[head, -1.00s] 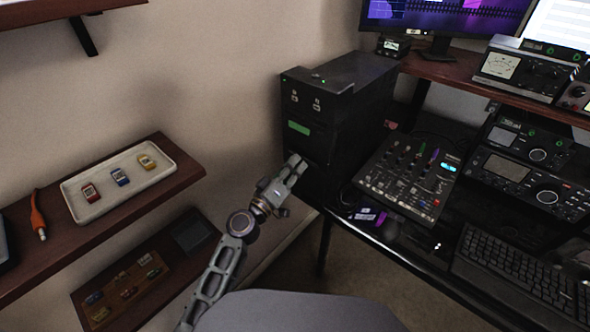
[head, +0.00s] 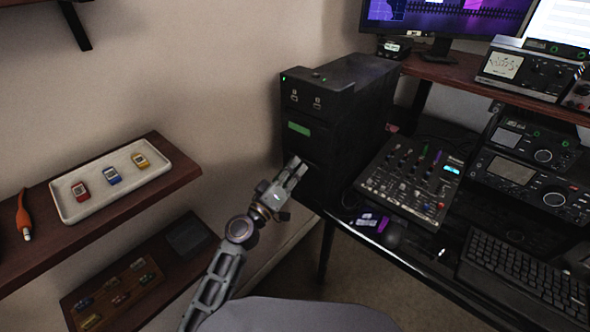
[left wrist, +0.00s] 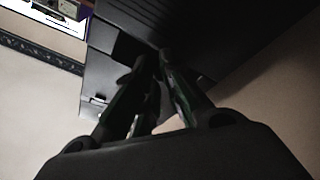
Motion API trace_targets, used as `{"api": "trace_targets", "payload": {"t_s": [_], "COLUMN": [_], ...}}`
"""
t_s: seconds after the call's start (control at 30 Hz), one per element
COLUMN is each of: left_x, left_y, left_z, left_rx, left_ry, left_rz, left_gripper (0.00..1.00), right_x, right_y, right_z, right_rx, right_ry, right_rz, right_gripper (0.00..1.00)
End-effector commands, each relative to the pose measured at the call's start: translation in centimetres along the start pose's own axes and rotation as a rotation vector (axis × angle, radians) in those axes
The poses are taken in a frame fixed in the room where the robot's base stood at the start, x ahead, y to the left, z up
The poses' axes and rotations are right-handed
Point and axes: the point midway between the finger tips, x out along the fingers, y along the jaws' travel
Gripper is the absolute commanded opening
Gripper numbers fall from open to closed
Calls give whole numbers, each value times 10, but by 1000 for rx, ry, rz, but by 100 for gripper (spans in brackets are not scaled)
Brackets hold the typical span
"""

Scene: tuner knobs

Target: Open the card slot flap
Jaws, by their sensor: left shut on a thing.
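A black tower case (head: 335,115) with a green display (head: 299,128) on its front stands at the left end of the desk. My left gripper (head: 297,168) is at the lower part of that front, below the display. In the left wrist view its fingers (left wrist: 161,62) close together at the dark case front (left wrist: 105,60). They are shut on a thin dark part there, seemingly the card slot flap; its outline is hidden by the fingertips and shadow. A dark recess shows just left of the fingertips. I cannot tell how far the flap stands open. My right gripper is not in view.
A mixer (head: 410,185), a keyboard (head: 525,275) and radio units (head: 530,165) crowd the desk to the right. A white tray (head: 70,213) with small colored cards lies on the left shelf. Open floor shows between shelf and desk.

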Motion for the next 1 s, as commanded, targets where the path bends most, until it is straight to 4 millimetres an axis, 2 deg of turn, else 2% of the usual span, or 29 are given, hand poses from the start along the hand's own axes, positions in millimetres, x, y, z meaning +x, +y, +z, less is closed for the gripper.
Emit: {"api": "trace_targets", "payload": {"t_s": [0.03,0.07,0.23,0.67,1.0], "left_x": [0,0,0,-2,-21], "left_y": [0,0,0,0,-1], "left_z": [-3,-3,-2,0,1], "left_rx": [2,2,1,0,-1], "left_ry": [5,5,3,0,-1], "left_rz": [-1,-1,-1,-1,-2], "left_gripper": [0,14,34,34,34], "right_x": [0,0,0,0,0], "right_y": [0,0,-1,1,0], "right_z": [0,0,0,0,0], "right_rx": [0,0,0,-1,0], "right_ry": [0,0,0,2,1], "right_rz": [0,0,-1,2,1], "right_gripper": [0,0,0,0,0]}}
